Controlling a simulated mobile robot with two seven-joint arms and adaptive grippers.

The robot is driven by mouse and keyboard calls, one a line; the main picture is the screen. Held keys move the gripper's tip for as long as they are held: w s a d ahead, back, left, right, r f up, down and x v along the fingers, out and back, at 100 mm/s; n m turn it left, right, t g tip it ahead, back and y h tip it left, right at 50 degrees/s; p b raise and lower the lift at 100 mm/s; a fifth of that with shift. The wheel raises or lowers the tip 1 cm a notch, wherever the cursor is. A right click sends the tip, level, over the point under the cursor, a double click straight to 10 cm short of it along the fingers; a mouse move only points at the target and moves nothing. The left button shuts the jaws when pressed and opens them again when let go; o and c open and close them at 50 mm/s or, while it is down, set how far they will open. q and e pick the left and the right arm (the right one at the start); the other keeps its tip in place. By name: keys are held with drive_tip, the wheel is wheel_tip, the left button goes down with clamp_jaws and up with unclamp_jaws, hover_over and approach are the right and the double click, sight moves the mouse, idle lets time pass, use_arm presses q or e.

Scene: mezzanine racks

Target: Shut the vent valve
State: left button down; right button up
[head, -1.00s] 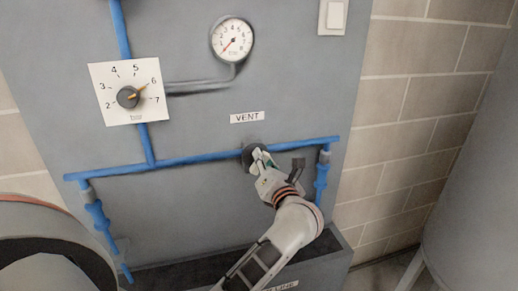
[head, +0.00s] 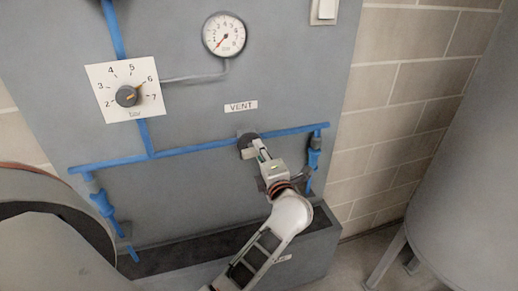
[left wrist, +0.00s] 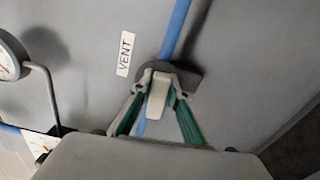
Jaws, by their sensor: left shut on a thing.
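The vent valve (head: 246,140) is a dark round body on the blue horizontal pipe, under the VENT label (head: 241,106). In the left wrist view its dark body (left wrist: 187,75) carries a pale lever (left wrist: 158,98), which looks roughly in line with the pipe. The fingers partly hide the valve in the head view. My right gripper is not in view.
A pressure gauge (head: 224,35) hangs above, its needle pointing lower left. A regulator knob (head: 127,96) points near 6. A grey trough (head: 310,245) runs below the panel. A large grey tank (head: 455,160) stands at right; a rounded grey body (head: 45,250) is at lower left.

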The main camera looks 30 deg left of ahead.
use_arm(q)
drive_tip(key=shift+f+m, duration=0.15)
drive_tip(key=shift+m, duration=0.55)
drive_tip(key=c, duration=1.9)
unclamp_jaws()
